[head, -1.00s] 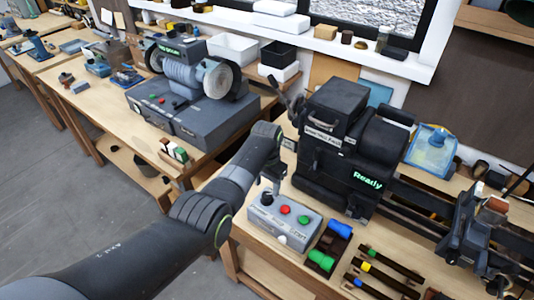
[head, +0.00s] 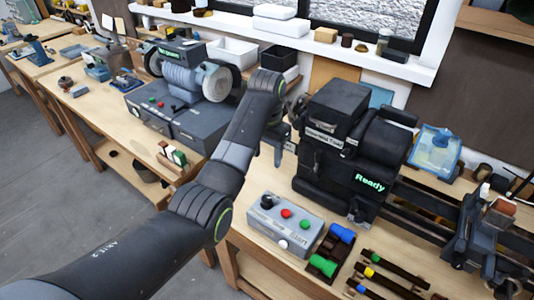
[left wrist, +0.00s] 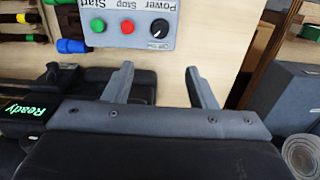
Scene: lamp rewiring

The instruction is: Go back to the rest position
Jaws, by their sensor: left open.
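My left gripper (head: 279,152) hangs above the bench beside the black lathe headstock (head: 345,150), behind the grey control box (head: 284,222). It is partly hidden by my own arm in the head view. In the left wrist view its two fingers (left wrist: 160,70) stand apart with nothing between them. The control box (left wrist: 125,42) shows there beyond the fingertips, with a green Start button, a red Stop button and a black Power knob. The headstock display (head: 368,182) reads "Ready" in green. My right gripper is in neither view.
A bench grinder (head: 190,75) on a grey base stands at the left. Blue and green cylinders (head: 323,265) sit in a dark holder right of the control box, near several dark tools with coloured bands (head: 380,262). The floor (head: 50,190) is clear at left.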

